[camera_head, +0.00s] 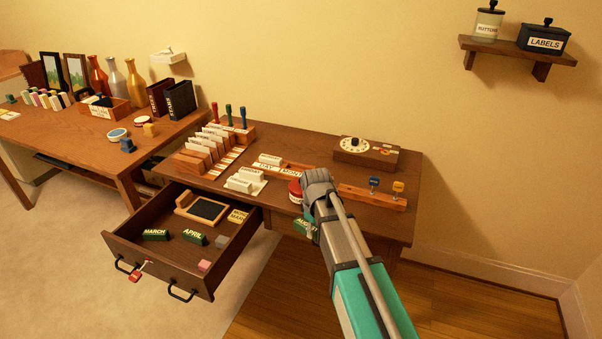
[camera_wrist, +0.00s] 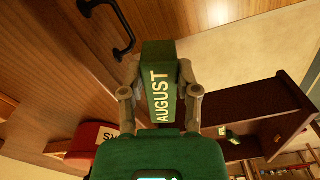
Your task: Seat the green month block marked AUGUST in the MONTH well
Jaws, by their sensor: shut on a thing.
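My gripper (camera_wrist: 158,97) is shut on the green AUGUST block (camera_wrist: 159,75), with one finger on each side of it. In the head view the AUGUST block (camera_head: 306,230) hangs low in front of the desk's front edge, apart from the desktop, and my arm partly hides it. In the wrist view its lettering runs along its length. The MONTH well (camera_head: 291,171) is in the wooden holder on the desktop, beside the DAY label (camera_head: 266,168). My arm hides part of the holder's right end, and I cannot see into the well clearly.
The open drawer (camera_head: 165,262) juts out at left with green MARCH (camera_head: 156,235) and APRIL (camera_head: 194,237) blocks. A red round container (camera_head: 295,190) stands near the desk's front edge by my arm. A peg rail (camera_head: 372,197) and a dial box (camera_head: 365,152) stand right.

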